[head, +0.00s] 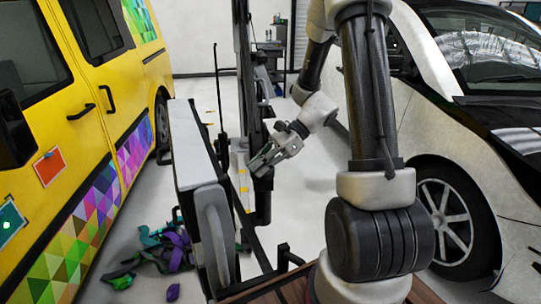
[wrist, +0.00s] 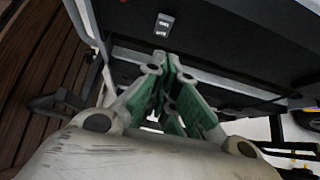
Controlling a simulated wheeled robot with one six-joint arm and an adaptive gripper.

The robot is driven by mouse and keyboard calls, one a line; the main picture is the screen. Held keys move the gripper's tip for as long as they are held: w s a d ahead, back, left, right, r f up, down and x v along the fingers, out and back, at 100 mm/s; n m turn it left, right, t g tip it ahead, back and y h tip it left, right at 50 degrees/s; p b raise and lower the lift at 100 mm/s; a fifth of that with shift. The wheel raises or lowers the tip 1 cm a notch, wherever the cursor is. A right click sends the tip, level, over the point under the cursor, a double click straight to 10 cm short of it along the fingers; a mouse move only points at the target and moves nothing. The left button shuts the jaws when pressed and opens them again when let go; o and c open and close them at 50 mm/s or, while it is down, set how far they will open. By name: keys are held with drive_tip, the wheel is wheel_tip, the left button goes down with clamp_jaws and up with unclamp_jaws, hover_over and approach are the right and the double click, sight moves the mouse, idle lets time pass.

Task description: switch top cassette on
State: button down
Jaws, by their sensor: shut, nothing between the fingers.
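A small switch (wrist: 164,25) with white markings sits on a black panel (wrist: 230,45) at the top of the wrist view. I cannot tell which way it is set. My gripper (wrist: 168,68), with green finger pads, is shut and empty. Its fingertips point toward the panel and appear just below the switch in the picture, apart from it. In the head view my gripper (head: 258,164) is right of a long pale grey housing (head: 190,150), beside a dark upright post. The switch is not visible in the head view. Which part is the top cassette is unclear.
A yellow van (head: 60,110) with coloured triangles stands at the left, and a white and black car (head: 470,120) at the right. Purple and green scraps (head: 165,252) lie on the floor. A pale metal bar (wrist: 215,80) runs along the panel's lower edge.

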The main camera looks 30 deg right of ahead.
drive_tip(key=shift+w+a+f, duration=0.1)
drive_tip(key=shift+a+f, duration=0.05)
drive_tip(key=shift+a, duration=1.2)
drive_tip(key=shift+w+a+f, duration=0.1)
drive_tip(key=shift+a, duration=1.25)
drive_tip(key=shift+a, duration=0.1)
drive_tip(key=shift+a+r+h, duration=0.4)
drive_tip(key=shift+a+h, duration=0.1)
drive_tip(key=shift+h, duration=0.5)
drive_tip(key=shift+r, duration=0.1)
drive_tip(key=shift+r, duration=0.7)
